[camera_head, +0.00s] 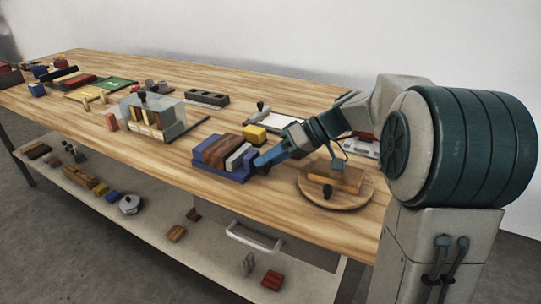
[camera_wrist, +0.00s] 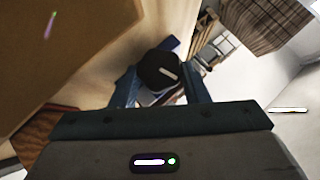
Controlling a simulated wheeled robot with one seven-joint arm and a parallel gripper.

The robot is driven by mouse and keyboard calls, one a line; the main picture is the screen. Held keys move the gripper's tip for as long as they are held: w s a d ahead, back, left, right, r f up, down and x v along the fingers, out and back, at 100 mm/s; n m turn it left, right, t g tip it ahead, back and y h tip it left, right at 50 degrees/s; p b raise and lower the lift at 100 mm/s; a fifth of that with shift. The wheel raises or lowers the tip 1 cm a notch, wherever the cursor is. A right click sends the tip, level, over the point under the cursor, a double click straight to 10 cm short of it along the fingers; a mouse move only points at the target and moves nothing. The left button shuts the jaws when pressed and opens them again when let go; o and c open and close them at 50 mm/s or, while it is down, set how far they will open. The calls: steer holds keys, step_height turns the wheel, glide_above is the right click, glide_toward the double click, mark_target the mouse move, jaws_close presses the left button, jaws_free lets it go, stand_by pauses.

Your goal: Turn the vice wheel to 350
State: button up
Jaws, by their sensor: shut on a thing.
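The vice (camera_head: 205,172) has a blue base and stands near the front edge of the bench. Brown blocks and a pale block sit in it. My gripper (camera_head: 262,161) reaches down from the right to the vice's right end. In the wrist view, a round black wheel (camera_wrist: 160,70) with a white mark on its face sits between the two blue fingers of my gripper (camera_wrist: 161,82). The fingers are shut on it from both sides. In the head view, my gripper hides most of the wheel. I cannot read any number or scale.
A yellow block (camera_head: 254,134) stands just behind the vice. A round wooden board (camera_head: 312,190) with a block and dark knob lies to its right. A clear-walled case (camera_head: 172,112) stands to the left. Bare bench (camera_head: 170,180) runs along the front edge, above a lower shelf.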

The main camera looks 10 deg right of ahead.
stand_by(0.4)
steer(key=o, duration=1)
steer(key=shift+f, duration=0.1)
